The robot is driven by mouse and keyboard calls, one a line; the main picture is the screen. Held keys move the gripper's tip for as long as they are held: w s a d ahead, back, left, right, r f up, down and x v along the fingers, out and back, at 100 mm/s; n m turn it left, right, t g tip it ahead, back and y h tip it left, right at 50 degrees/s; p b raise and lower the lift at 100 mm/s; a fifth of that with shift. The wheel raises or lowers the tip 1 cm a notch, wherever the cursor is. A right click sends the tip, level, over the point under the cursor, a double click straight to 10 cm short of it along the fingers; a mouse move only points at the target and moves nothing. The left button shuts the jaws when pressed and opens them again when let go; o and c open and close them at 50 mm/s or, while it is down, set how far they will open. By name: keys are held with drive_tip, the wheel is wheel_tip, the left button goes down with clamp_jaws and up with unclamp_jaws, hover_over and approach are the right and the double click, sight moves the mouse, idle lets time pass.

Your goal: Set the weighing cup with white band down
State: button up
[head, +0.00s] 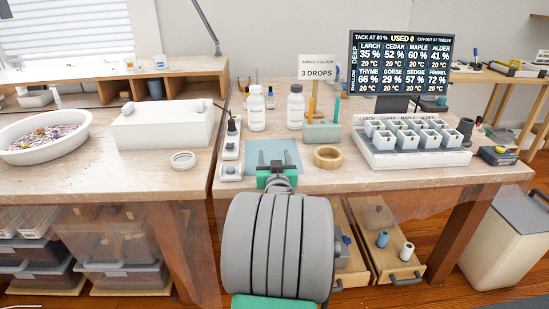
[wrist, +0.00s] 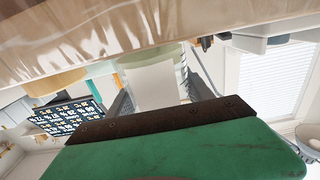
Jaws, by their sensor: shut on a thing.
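The weighing cup with white band (wrist: 153,86) is between the two fingers of my gripper (wrist: 162,92) in the wrist view. It is a pale, see-through greenish cup with a broad white band, and the gripper is shut on it. The cup is close to the wooden bench top; I cannot tell whether it touches. In the head view my gripper (head: 276,162) is over the blue-grey mat (head: 290,148) near the bench's front. The cup cannot be made out clearly there.
A wooden ring (head: 327,157) lies right of the mat. White bottles (head: 256,108) and a green block (head: 322,132) stand behind. A white tray of square cups (head: 410,158) is to the right. Small white devices (head: 230,152) stand just left of the mat.

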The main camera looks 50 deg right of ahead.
drive_tip(key=shift+f, duration=0.15)
drive_tip(key=o, duration=1.4)
